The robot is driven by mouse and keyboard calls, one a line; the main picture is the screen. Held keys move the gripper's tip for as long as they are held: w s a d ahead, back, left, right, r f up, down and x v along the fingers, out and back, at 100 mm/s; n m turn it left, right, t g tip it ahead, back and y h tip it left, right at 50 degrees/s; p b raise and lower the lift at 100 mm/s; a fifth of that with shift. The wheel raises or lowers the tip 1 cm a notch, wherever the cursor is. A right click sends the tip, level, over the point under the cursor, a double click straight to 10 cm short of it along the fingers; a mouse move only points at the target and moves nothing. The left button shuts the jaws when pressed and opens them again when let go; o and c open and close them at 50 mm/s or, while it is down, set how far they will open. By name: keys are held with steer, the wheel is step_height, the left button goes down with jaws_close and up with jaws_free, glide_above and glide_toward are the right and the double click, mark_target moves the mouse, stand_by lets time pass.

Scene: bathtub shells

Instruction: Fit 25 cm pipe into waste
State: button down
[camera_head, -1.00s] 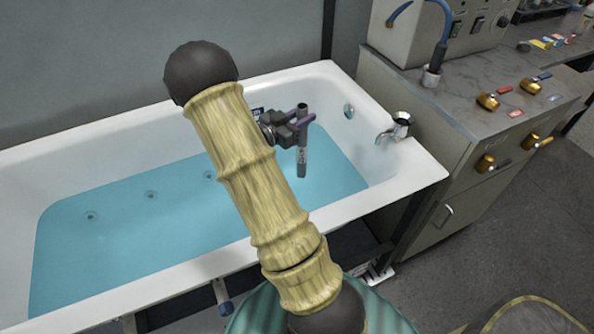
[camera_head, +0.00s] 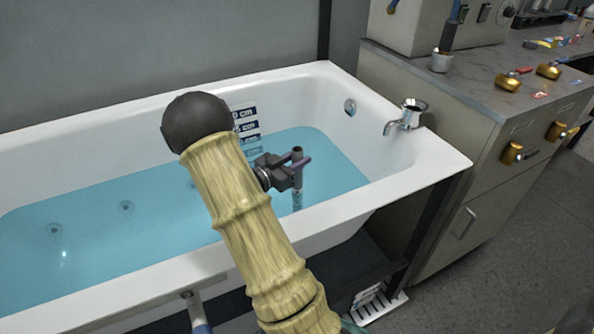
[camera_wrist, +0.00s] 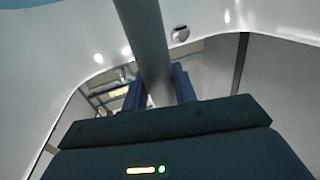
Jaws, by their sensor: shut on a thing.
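My gripper (camera_head: 300,163) is over the water near the tap end of the bathtub (camera_head: 455,164). It is shut on a grey pipe (camera_head: 298,190), which stands about upright. The pipe's top shows just above the fingers, and its lower part goes down to the blue water. Its lower end is hard to make out. In the wrist view the pipe (camera_wrist: 143,40) runs up between the dark blue fingers of my gripper (camera_wrist: 158,90). I cannot make out the waste in either view, so I cannot tell how the pipe lies relative to it.
A depth scale (camera_head: 245,126) marks the tub's back wall. A round fitting (camera_head: 350,107) is on the end wall, and a tap (camera_head: 405,118) stands on the rim. A cabinet (camera_head: 475,180) with gold knobs is at the right. Open water surrounds the pipe.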

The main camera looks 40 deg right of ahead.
mark_target(297, 175)
steer(key=shift+r+p, duration=0.1)
steer(key=shift+p, duration=0.3)
steer(key=shift+f+b, duration=1.85)
steer(key=shift+f, duration=1.1)
steer(key=shift+p, duration=0.6)
